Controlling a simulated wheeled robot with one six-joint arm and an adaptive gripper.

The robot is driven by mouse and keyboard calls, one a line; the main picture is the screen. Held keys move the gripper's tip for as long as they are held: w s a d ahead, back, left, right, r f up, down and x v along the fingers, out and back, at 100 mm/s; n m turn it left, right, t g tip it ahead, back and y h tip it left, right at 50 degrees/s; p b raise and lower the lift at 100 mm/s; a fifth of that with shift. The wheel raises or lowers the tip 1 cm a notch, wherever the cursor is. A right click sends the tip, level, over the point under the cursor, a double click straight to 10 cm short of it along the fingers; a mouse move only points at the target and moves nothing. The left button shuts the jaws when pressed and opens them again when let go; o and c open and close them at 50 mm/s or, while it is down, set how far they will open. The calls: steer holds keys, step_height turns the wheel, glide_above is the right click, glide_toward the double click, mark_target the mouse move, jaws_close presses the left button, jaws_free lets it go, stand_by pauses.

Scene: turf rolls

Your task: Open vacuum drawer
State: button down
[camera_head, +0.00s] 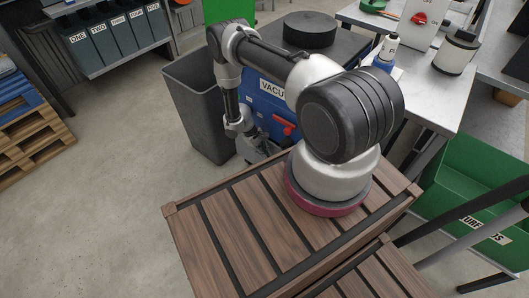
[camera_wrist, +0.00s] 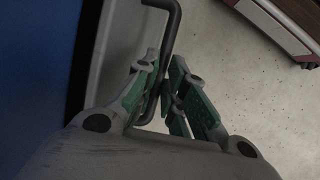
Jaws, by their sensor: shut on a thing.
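The blue vacuum cabinet (camera_head: 262,103) stands beyond the wooden slatted top, its "VACU" label partly hidden by my arm. My gripper (camera_head: 262,150) is low at its front, partly hidden by my arm. In the wrist view, my gripper (camera_wrist: 163,88) has its green-padded fingers closed around a dark bent bar handle (camera_wrist: 173,25). A pale grey panel (camera_wrist: 112,55) lies beside the handle, with a dark strip between it and the blue surface (camera_wrist: 35,70). I cannot tell how far the drawer stands out.
A red handle (camera_head: 283,128) is on the cabinet front. A dark grey bin (camera_head: 200,110) stands just left of the cabinet. A metal table (camera_head: 440,85) with a blue-and-white bottle (camera_head: 386,52) is at right. Open floor (camera_head: 120,170) lies to the left.

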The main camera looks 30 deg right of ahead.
steer(key=s+a, duration=0.3)
steer(key=a, duration=0.6)
steer(key=s+a, duration=0.4)
steer(key=a, duration=0.6)
steer(key=s+a, duration=0.3)
steer(key=a, duration=0.6)
steer(key=shift+s+a, duration=0.15)
steer(key=shift+a, duration=0.1)
steer(key=c, duration=1.5)
jaws_free()
steer(key=v, duration=1.2)
